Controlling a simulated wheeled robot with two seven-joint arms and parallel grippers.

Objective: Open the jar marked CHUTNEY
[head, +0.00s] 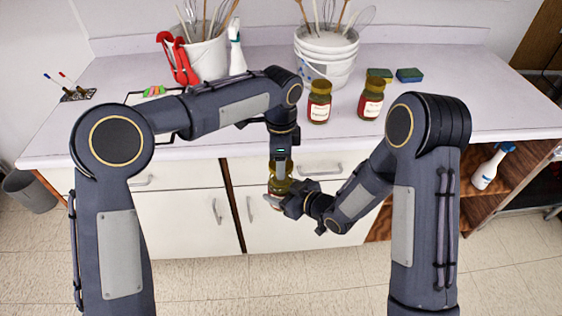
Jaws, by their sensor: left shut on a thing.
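A jar with a yellowish lid (276,188) is up in the air in front of the counter's cabinet doors, mostly hidden by my grippers. My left gripper (280,172) points down from above and is shut on the jar's top. My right gripper (285,199) reaches in from the right at the jar's body; whether its fingers press on it is too small to tell. Two similar jars stand on the counter, a left jar (319,103) and a right jar (371,99), both lidded with white and red labels. I cannot read the word on any label.
The counter (440,125) has free room at its right. Two utensil buckets, a left one (207,60) and a right one (322,62), stand at the back. Sponges (410,75) lie right of the jars. A spray bottle (486,170) stands on the lower right shelf.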

